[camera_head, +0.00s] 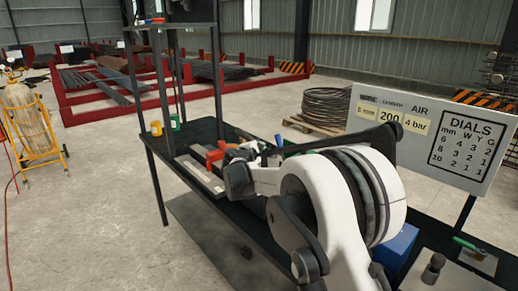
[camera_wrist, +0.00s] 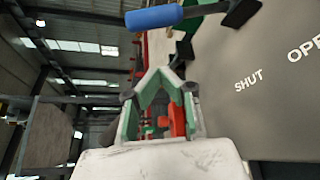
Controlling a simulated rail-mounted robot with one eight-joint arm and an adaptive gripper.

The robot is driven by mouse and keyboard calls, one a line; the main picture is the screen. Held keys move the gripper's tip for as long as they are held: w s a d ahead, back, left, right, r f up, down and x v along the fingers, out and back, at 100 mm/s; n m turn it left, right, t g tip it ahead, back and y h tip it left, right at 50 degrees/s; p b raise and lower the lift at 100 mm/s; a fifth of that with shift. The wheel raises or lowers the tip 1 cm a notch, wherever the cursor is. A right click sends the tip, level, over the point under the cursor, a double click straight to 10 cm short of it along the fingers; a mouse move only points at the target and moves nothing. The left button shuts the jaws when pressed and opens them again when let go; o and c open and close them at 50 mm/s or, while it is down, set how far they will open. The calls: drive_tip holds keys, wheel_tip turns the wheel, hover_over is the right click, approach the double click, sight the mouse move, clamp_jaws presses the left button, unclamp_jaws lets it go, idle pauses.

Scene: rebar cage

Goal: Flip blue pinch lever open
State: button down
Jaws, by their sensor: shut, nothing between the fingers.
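The blue pinch lever (camera_wrist: 155,17) shows near the top of the wrist view. It is a rounded blue grip on a dark bar, lying roughly sideways in the picture beside a grey plate (camera_wrist: 255,90) lettered SHUT and OPEN. My gripper (camera_wrist: 163,73) is shut and empty, with pale and green fingers below the lever in that view. A visible gap separates the fingertips from the blue grip. In the head view my arm hides most of the gripper and I cannot make out the lever clearly.
A dark bench (camera_head: 185,135) stands under my arm, with red parts (camera_head: 215,155) and a yellow cup (camera_head: 156,128) on it. A sign board (camera_head: 430,130) stands at the right, and a blue box (camera_head: 395,247) sits below it. Open floor lies to the left.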

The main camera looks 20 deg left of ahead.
drive_tip(key=x, duration=0.4)
drive_tip(key=shift+w, duration=0.55)
drive_tip(key=shift+s+d+r+p, duration=0.15)
drive_tip(key=shift+s+d+r, duration=0.1)
drive_tip(key=shift+d, duration=0.35)
drive_tip(key=shift+s+d+r+p, duration=0.1)
drive_tip(key=shift+d+r+p, duration=0.1)
drive_tip(key=shift+d, duration=0.35)
drive_tip(key=shift+s+d+r+p, duration=0.15)
drive_tip(key=shift+s+d+r, duration=0.1)
drive_tip(key=shift+d, duration=0.35)
drive_tip(key=shift+w, duration=0.1)
drive_tip(key=shift+d, duration=0.2)
